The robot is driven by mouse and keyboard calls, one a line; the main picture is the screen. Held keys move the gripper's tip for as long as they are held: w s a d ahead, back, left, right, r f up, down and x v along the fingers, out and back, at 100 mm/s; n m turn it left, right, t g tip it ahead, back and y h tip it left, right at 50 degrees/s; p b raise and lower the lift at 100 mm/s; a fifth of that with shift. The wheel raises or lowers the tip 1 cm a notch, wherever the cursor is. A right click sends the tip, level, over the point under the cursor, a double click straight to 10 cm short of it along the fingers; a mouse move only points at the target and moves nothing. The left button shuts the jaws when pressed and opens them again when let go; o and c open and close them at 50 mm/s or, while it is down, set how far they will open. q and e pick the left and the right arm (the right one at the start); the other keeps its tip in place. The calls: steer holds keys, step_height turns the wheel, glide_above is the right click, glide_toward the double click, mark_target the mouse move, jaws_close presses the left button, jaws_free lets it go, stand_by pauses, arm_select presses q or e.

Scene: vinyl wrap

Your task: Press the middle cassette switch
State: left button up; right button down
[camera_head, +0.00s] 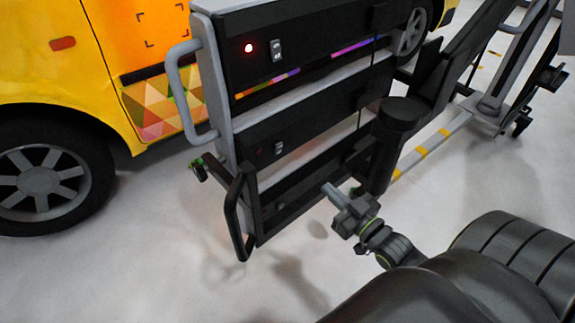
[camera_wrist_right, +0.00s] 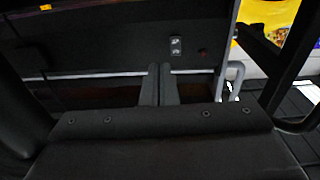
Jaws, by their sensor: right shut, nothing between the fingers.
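A rack of stacked black cassettes stands in the middle of the head view. The top cassette (camera_head: 315,40) has a lit red light and a small grey switch (camera_head: 277,50). The middle cassette (camera_head: 315,125) has a similar switch (camera_head: 278,148) beside a dim light. The bottom cassette (camera_head: 285,195) is below it. My right gripper (camera_head: 330,190) is in front of the rack, lower and to the right of the middle switch, apart from it. Its fingers (camera_wrist_right: 160,85) are shut and empty in the right wrist view. A switch (camera_wrist_right: 176,45) and dim red light show beyond them. My left gripper is not in view.
A grey handle (camera_head: 172,85) and a black handle (camera_head: 236,215) stick out at the rack's left side. A yellow vehicle (camera_head: 50,90) stands behind. A black post (camera_head: 390,145) is to the right of the cassettes. The pale floor at the lower left is clear.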

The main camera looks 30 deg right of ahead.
mark_target(281, 144)
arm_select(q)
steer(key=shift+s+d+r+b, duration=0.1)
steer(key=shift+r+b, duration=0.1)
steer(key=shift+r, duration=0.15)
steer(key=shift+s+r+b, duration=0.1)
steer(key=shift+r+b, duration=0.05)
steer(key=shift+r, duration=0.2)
arm_select(e)
steer(key=shift+s+a+r+n+t+y, duration=0.1)
steer(key=shift+a+r+t+y, duration=0.15)
steer(key=shift+r, duration=0.25)
steer(key=shift+s+a+r+n+y, duration=0.1)
steer(key=shift+a+r+y, duration=0.05)
steer(key=shift+a+r, duration=0.3)
steer(key=shift+s+a+r+n+t+y, duration=0.15)
steer(key=shift+a+r+y, duration=0.1)
steer(key=shift+r, duration=0.3)
steer(key=shift+w, duration=0.2)
steer(key=b+x, duration=0.2)
steer(key=x, duration=1)
steer(key=shift+w, duration=0.4)
steer(key=shift+w+r+b, duration=0.1)
steer(key=shift+w+b, duration=0.25)
steer(key=shift+w, duration=0.2)
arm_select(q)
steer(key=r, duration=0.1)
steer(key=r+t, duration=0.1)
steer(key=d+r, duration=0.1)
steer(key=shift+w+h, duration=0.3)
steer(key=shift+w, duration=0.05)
